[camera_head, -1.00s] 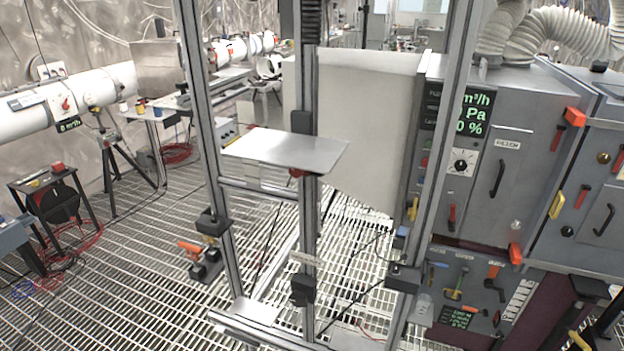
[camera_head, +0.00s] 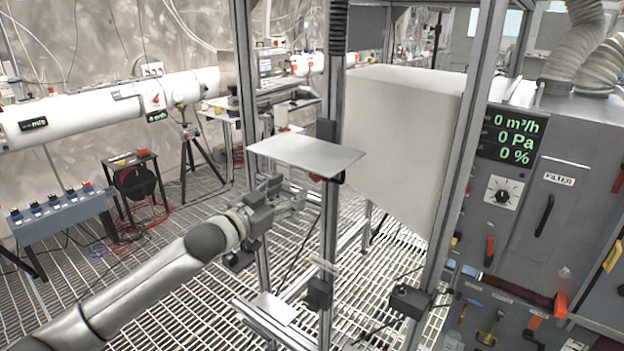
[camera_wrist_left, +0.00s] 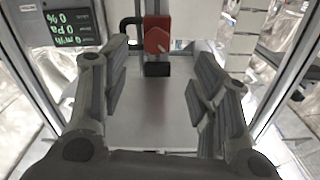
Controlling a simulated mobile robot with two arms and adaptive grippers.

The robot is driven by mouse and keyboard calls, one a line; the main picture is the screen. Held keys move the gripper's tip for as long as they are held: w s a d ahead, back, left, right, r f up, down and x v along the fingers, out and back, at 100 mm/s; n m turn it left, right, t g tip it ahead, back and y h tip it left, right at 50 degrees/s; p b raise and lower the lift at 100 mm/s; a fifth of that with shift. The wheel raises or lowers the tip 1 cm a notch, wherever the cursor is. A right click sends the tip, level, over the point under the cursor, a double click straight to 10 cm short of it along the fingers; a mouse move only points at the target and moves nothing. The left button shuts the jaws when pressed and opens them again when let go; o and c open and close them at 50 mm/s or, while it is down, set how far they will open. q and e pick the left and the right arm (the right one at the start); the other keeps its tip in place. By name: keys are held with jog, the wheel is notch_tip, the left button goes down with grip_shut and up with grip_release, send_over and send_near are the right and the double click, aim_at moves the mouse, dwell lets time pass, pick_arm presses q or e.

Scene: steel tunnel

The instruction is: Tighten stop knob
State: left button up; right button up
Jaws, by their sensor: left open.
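A red stop knob (camera_wrist_left: 157,37) sits on a dark clamp on the vertical post, in the upper middle of the left wrist view. In the head view it is mostly hidden, with only a bit of red under the metal plate (camera_head: 306,153). My left gripper (camera_head: 296,192) is between the frame's uprights, just below and left of the plate. In the left wrist view its two fingers (camera_wrist_left: 158,78) are spread apart and empty, with the knob ahead of them and roughly centred between them. My right gripper is not in view.
Metal uprights (camera_head: 247,110) stand close around my left gripper. A large pale box (camera_head: 405,125) and a grey control cabinet (camera_head: 560,190) are at the right. A blue switch box (camera_head: 62,215) stands at the left on the grating floor.

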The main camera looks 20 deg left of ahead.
aim_at(314, 177)
pick_arm(q)
jog(key=p+x, duration=0.1)
jog(key=x, duration=0.6)
jog(key=shift+d+r+p, duration=0.15)
jog(key=shift+d+p, duration=0.1)
jog(key=shift+p, duration=0.15)
jog(key=shift+x, duration=0.8)
jog(key=shift+c, duration=0.3)
jog(key=c, duration=1)
jog(key=shift+o, duration=0.2)
